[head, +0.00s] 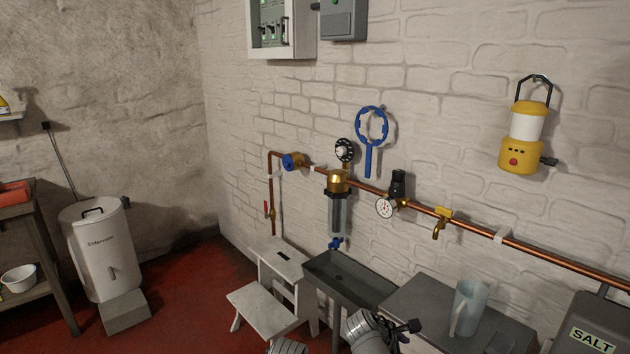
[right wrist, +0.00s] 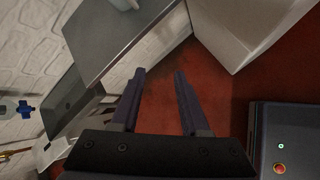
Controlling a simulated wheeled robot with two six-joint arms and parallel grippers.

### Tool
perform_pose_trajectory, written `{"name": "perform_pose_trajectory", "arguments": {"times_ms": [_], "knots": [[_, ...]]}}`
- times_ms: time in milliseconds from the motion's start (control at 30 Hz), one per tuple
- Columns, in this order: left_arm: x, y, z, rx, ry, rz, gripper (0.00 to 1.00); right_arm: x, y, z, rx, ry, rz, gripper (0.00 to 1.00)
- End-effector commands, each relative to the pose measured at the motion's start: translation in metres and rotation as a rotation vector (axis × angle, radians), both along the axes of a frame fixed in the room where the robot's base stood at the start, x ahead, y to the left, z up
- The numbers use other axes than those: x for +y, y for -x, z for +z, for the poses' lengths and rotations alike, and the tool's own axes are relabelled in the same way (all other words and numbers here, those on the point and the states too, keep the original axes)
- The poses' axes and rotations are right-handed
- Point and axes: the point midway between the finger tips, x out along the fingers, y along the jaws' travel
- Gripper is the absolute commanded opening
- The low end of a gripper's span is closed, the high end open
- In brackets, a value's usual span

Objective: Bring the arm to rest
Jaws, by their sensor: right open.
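My right gripper (right wrist: 158,73) shows in the right wrist view. Its two dark fingers are apart with nothing between them, over the red floor (right wrist: 157,55). In the head view, grey links of an arm of mine (head: 367,332) show at the bottom edge, in front of the dark trough and the grey table. I make out no gripper fingers there. My left gripper is not in view.
A grey table (head: 455,310) with a pale jug (head: 467,307), a dark trough (head: 350,278) and a white step stool (head: 262,306) stand along the brick wall. A copper pipe (head: 480,228) runs above. A salt bin (head: 600,318) is at right.

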Motion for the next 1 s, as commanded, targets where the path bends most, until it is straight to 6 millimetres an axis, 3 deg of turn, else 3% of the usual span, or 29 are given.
{"name": "perform_pose_trajectory", "arguments": {"times_ms": [33,100,300,433,633,1000], "knots": [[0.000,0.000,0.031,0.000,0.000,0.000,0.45,0.021,0.016,0.021,-0.034,-0.102,-0.090,0.45],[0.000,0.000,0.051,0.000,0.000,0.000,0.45,0.049,0.035,0.027,-0.073,-0.241,-0.238,0.45],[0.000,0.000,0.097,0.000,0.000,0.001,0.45,0.121,0.092,0.048,-0.100,-0.532,-0.658,0.45],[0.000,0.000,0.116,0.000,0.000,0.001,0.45,0.153,0.121,0.061,-0.082,-0.623,-0.866,0.45],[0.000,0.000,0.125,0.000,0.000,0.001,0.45,0.175,0.142,0.068,-0.063,-0.670,-1.026,0.45],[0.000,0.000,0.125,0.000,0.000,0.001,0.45,0.177,0.143,0.068,-0.062,-0.672,-1.043,0.45]]}}
